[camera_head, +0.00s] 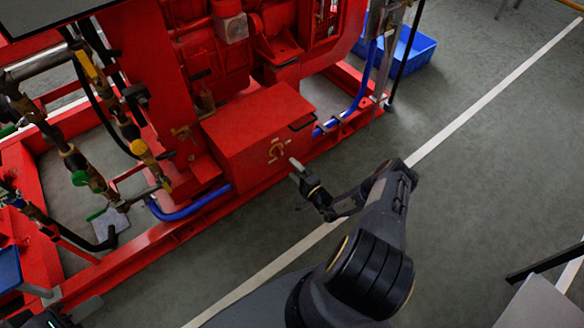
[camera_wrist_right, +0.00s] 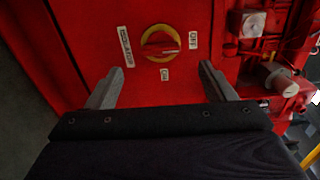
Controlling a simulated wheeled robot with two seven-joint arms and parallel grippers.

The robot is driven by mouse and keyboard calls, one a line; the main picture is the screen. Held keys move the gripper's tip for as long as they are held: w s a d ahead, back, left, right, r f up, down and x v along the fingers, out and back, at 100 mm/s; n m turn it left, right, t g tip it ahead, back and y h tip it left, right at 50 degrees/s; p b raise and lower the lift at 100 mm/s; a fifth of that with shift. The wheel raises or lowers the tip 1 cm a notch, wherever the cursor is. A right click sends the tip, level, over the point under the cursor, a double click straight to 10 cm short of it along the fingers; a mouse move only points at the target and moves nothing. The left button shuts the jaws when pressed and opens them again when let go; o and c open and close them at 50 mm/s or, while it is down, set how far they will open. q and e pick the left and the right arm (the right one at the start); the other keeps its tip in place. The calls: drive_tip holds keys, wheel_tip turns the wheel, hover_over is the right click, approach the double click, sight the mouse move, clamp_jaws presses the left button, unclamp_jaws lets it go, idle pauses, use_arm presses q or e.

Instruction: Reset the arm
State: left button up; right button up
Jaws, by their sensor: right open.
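My right gripper (camera_head: 299,178) is in front of the red box (camera_head: 255,125) on the pumpset. In the right wrist view my right gripper (camera_wrist_right: 160,85) is open, its two grey fingers spread apart with nothing between them. Beyond them is a round isolator switch (camera_wrist_right: 160,44) with a yellow ring and a red handle. Labels beside it read ISOLATOR, OFF and ON. The fingers are apart from the switch. My left gripper (camera_head: 50,318) shows only as a dark part at the lower left edge, and its jaws cannot be made out.
The red pumpset frame (camera_head: 190,232) runs along the left, with pipes and valves (camera_head: 98,180) on it. A blue bin (camera_head: 408,52) stands behind. Grey floor (camera_head: 480,165) with a white line is open on the right. A pale surface (camera_head: 535,305) is at the lower right.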

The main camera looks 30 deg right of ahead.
drive_tip(key=shift+r, duration=0.1)
idle(0.3)
drive_tip(key=w+a+r+n+y, duration=0.2)
drive_tip(key=w+r+n+y, duration=0.25)
drive_tip(key=r, duration=0.55)
drive_tip(key=s+a+r+n+g+y, duration=0.35)
drive_tip(key=a+r+n+g, duration=0.2)
drive_tip(key=r, duration=0.65)
drive_tip(key=s+a+r+n+g+y, duration=0.2)
drive_tip(key=a+r+n+g+y, duration=0.35)
drive_tip(key=r, duration=0.65)
drive_tip(key=s+a+r+g+h, duration=0.5)
drive_tip(key=s+r, duration=0.4)
drive_tip(key=s, duration=0.4)
drive_tip(key=s+r+t+h, duration=0.2)
drive_tip(key=s+t+h, duration=0.3)
drive_tip(key=s, duration=1)
wheel_tip(320, 180, up, 17)
drive_tip(key=g+p, duration=0.1)
drive_tip(key=p, duration=1.6)
drive_tip(key=shift+d+h+p, duration=0.3)
drive_tip(key=shift+d+h, duration=0.1)
drive_tip(key=shift+h, duration=0.05)
